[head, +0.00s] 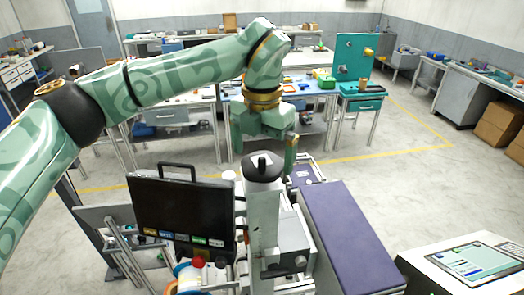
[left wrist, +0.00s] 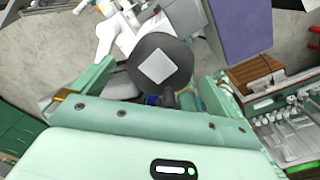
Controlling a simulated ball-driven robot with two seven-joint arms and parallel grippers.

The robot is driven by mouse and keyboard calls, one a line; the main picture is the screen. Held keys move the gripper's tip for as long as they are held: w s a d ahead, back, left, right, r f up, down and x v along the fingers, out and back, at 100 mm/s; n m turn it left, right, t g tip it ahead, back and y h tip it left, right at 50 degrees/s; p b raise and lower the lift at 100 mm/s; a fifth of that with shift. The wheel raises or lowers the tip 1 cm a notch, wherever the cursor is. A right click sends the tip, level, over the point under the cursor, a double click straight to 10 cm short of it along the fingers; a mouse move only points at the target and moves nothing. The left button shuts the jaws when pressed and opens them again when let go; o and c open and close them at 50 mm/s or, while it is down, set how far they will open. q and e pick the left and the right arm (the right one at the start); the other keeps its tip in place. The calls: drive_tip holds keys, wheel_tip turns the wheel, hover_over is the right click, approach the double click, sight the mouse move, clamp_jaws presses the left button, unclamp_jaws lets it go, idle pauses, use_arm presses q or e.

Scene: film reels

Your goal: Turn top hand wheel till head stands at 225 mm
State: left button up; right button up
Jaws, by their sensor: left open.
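The top hand wheel (head: 255,170) is a small black disc with a pale square mark, on top of an upright light grey column (head: 263,215). In the left wrist view the wheel (left wrist: 140,66) shows from above, with a dark knob at its lower right edge. My left gripper (head: 264,146) is open and empty, just above and behind the wheel in the head view. In the left wrist view its fingers (left wrist: 158,85) stand wide on either side of the wheel; I cannot tell whether they touch it. A grey block (head: 292,243) sits on the column's right side. No millimetre reading is legible. My right gripper is not in view.
A black monitor panel (head: 180,212) with a handle stands close left of the column. A long purple-topped box (head: 345,235) lies to its right. A white console with a screen (head: 475,262) is at the lower right. Workbenches stand behind; the floor between is clear.

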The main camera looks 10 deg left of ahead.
use_arm(q)
drive_tip(key=shift+f, duration=0.8)
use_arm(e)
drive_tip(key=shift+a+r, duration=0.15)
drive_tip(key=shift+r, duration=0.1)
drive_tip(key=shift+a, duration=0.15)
use_arm(q)
drive_tip(key=c, duration=1)
drive_tip(key=shift+m, duration=0.3)
